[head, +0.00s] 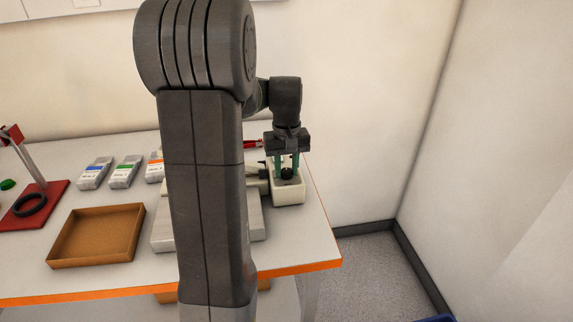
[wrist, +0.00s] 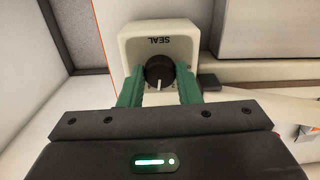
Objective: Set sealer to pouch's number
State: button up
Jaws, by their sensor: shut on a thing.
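The sealer's off-white control box (head: 288,194) stands near the table's right edge; it also shows in the wrist view (wrist: 133,42), with the word SEAL reading upside down. Its black round knob (wrist: 159,70) has a white pointer line toward the bottom of that picture. My gripper (wrist: 160,80) has its green fingers shut on the knob, one at each side; it also shows in the head view (head: 287,170).
A brown tray (head: 52,262) lies at the front left, beside a red stand (head: 48,208) with a black ring. My arm hides the middle of the table and part of the sealer. A wall stands to the right, beyond open floor.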

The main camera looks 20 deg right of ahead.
aim_at(287, 171)
jog(key=shift+n, duration=0.8)
jog(key=o, duration=1)
jog(key=shift+c, duration=0.2)
jog(key=shift+r, duration=0.1)
notch_tip(287, 171, up, 14)
jog(key=shift+f, duration=0.2)
notch_tip(287, 171, down, 14)
jog(key=shift+r, duration=0.1)
jog(key=shift+r, duration=0.1)
dwell(0.4)
